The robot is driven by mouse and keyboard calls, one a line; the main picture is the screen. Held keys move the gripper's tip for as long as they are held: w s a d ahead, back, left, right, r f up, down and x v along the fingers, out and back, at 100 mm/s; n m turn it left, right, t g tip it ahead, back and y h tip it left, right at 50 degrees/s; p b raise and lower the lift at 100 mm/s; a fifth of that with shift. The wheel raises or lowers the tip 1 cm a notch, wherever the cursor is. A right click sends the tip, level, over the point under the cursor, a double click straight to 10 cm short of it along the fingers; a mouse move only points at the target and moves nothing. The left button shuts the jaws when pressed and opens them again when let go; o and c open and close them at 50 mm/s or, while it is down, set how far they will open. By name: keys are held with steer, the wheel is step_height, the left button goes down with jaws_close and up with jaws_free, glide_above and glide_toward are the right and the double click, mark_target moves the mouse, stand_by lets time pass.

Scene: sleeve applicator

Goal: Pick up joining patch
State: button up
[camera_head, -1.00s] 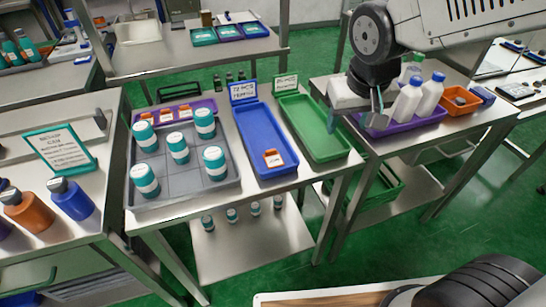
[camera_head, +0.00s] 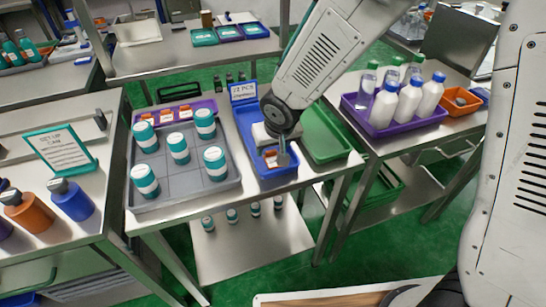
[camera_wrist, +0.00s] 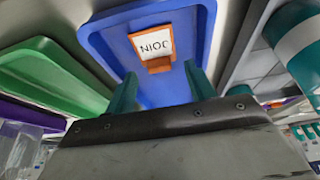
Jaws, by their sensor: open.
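The joining patch (camera_head: 270,161), a small orange and white piece, lies in the blue tray (camera_head: 243,118) on the middle table. In the wrist view the joining patch (camera_wrist: 152,47) shows the letters "JOIN" on its white face, with an orange tab below. My gripper (camera_head: 277,154) is over the near end of the blue tray, close to the patch and partly covering it.
A grey tray (camera_head: 190,189) with several teal-capped jars stands left of the blue tray. A green tray (camera_head: 325,140) lies right of it. A purple tray (camera_head: 378,124) of bottles and an orange bin (camera_head: 461,99) stand on the right table.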

steer(key=shift+x, duration=0.8)
steer(key=c, duration=0.7)
steer(key=shift+c, duration=0.2)
steer(key=shift+r, duration=0.15)
